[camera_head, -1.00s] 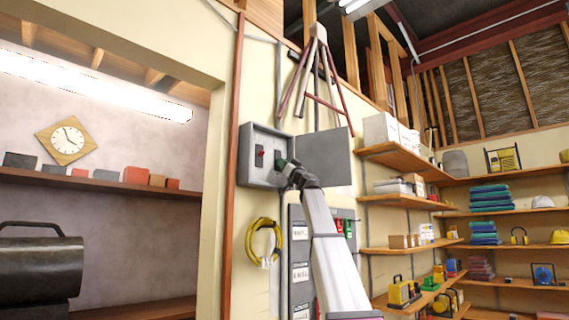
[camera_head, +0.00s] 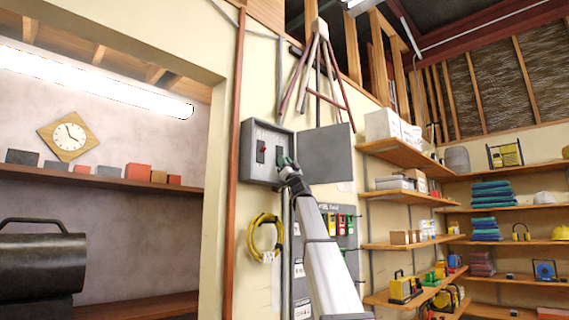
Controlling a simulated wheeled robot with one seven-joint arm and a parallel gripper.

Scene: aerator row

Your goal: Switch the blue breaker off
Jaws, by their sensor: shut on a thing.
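The grey breaker box (camera_head: 247,160) hangs on the cream wall, its door (camera_head: 325,155) swung open to the right. A dark switch with a red part (camera_head: 261,152) shows on the left of its panel. A small red spot (camera_head: 278,150) shows to its right, just above my gripper. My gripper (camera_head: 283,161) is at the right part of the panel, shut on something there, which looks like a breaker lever. The fingers hide most of it. No blue breaker can be made out; my gripper covers that part of the panel.
The open door stands close to the right of my gripper. A yellow cable coil (camera_head: 264,236) hangs below the box. A grey board (camera_head: 305,270) with hanging items is behind my arm. Wooden shelves (camera_head: 400,152) with goods fill the right side.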

